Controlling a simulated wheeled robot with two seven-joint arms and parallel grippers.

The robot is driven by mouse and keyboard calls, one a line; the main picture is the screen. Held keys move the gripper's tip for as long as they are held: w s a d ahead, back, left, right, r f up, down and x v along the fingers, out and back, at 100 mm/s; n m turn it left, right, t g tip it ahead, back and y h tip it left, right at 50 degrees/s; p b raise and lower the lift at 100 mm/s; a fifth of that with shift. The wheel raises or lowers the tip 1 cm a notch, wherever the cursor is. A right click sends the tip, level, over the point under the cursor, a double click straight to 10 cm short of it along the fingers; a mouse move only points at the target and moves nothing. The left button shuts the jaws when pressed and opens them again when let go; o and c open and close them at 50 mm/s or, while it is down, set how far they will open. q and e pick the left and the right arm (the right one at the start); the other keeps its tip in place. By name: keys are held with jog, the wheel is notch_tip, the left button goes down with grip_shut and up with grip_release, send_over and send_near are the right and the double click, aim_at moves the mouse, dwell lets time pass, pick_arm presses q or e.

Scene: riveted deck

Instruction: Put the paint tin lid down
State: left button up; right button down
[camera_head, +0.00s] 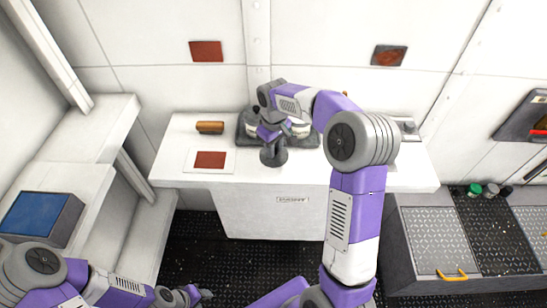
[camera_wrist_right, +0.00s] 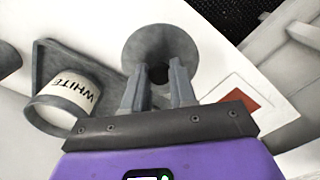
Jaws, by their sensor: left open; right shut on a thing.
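My right gripper (camera_head: 272,138) is over the white bench and shut on the paint tin lid (camera_head: 274,157), a grey round disc. In the right wrist view the lid (camera_wrist_right: 147,40) shows beyond the fingertips (camera_wrist_right: 160,72), with a dark middle where the fingers meet it. Whether the lid touches the bench or hangs just above it, I cannot tell. A paint tin marked WHITE (camera_wrist_right: 67,98) is beside it, on a dark tray (camera_wrist_right: 52,58). The tray (camera_head: 243,135) is partly hidden by my right arm in the head view. My left gripper (camera_head: 200,294) is open and empty, low at the front left.
A white card with a red-brown patch (camera_head: 210,160) lies on the bench (camera_head: 180,173), left of the lid. A brown cylinder (camera_head: 210,127) lies behind the card. A blue-topped box (camera_head: 40,217) is at far left. Small jars (camera_head: 474,189) stand at right.

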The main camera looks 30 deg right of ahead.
jog(key=shift+f+b, duration=0.35)
jog(key=shift+f, duration=1.85)
jog(key=shift+f, duration=0.15)
jog(key=c, duration=0.9)
grip_release()
notch_tip(320, 180, up, 12)
jog(key=shift+r+p, duration=0.2)
jog(key=shift+p, duration=1.05)
jog(key=shift+f, duration=0.1)
